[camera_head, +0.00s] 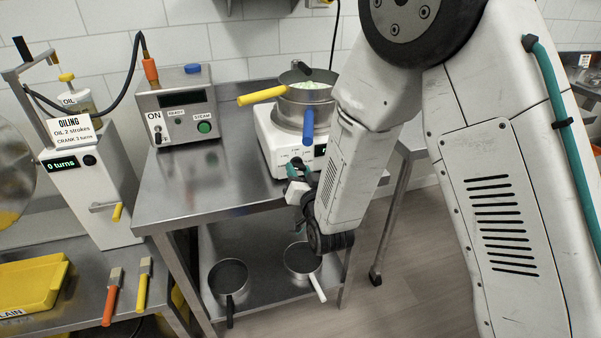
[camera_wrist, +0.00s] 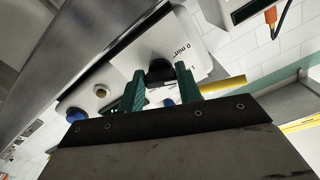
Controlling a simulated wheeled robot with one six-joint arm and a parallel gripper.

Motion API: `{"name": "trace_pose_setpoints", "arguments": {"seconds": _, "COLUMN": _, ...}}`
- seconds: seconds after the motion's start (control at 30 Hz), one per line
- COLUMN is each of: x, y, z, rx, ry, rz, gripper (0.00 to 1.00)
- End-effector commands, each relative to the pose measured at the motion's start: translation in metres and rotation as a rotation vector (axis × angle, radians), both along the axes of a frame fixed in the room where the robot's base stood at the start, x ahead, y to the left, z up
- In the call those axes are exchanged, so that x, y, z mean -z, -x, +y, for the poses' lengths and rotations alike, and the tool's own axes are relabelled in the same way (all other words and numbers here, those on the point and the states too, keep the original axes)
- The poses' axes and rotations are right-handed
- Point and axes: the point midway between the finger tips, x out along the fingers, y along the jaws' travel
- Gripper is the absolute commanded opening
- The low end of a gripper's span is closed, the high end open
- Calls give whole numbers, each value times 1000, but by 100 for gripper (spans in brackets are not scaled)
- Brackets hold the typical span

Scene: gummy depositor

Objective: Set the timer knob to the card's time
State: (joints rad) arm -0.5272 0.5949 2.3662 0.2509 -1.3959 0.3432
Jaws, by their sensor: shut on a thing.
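The white cooker unit (camera_head: 266,136) stands on the steel table, with a dark timer knob (camera_head: 296,162) on its front. The knob also shows in the wrist view (camera_wrist: 160,67), beside printed markings including "0 min". My gripper (camera_head: 297,180) is at the front of the cooker, its green fingers on either side of the knob. In the wrist view my gripper (camera_wrist: 161,78) is shut on the knob. The knob's pointer is hidden, so its setting cannot be read. A small dark display (camera_head: 320,150) is partly hidden by my arm. No time card is readable.
A pot (camera_head: 305,108) with yellow and blue handles sits on the cooker. A steam control box (camera_head: 178,112) stands to its left. An oiling machine (camera_head: 90,195) carries a card (camera_head: 72,133) about strokes and turns. Two pans (camera_head: 229,277) rest on the lower shelf.

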Motion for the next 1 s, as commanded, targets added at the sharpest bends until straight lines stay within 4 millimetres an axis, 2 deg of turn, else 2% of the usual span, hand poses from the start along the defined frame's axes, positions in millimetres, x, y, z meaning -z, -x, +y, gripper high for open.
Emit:
{"name": "trace_pose_setpoints", "arguments": {"seconds": 0.43, "x": -1, "y": 0, "z": 1, "rx": 1, "ry": -250, "rz": 72, "gripper": 12}}
{"name": "trace_pose_setpoints", "arguments": {"seconds": 1.0, "x": -1, "y": 0, "z": 1, "rx": 1, "ry": -299, "rz": 85, "gripper": 12}}
